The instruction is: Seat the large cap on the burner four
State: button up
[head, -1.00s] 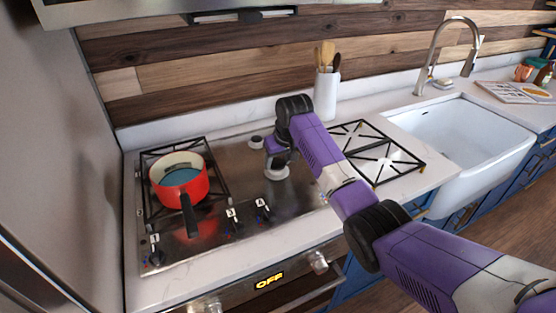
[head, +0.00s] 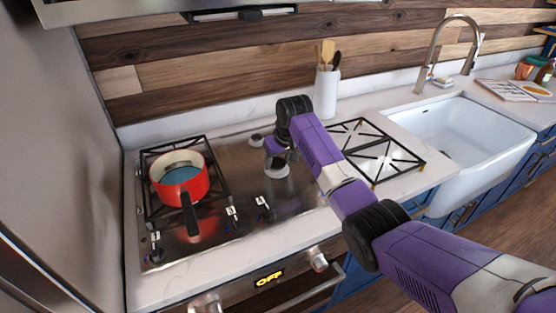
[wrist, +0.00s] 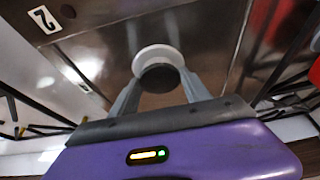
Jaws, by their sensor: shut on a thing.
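My gripper (wrist: 160,93) is shut on a dark round disc, the large cap (wrist: 160,79), between its two fingers. In the wrist view a pale round burner (wrist: 158,54) shows directly past the cap, partly covered by it. I cannot tell whether the cap touches the burner or hangs just above it. In the head view my gripper (head: 276,160) points down over this burner (head: 279,172), near the middle of the steel cooktop (head: 240,165). The cap is mostly hidden there. I cannot read a burner number four.
A red pot (head: 201,189) sits on the left grate (head: 166,216). A smaller burner (head: 256,140) is behind my gripper. Another black grate (head: 385,159) lies on the counter at right. Knobs line the cooktop's front. A white utensil jar (head: 326,94) stands behind my arm.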

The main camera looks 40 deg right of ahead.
jog(key=shift+f, duration=0.2)
dwell(0.7)
jog(key=o, duration=1.5)
jog(key=shift+r+p, duration=3.3)
jog(key=shift+r, duration=0.25)
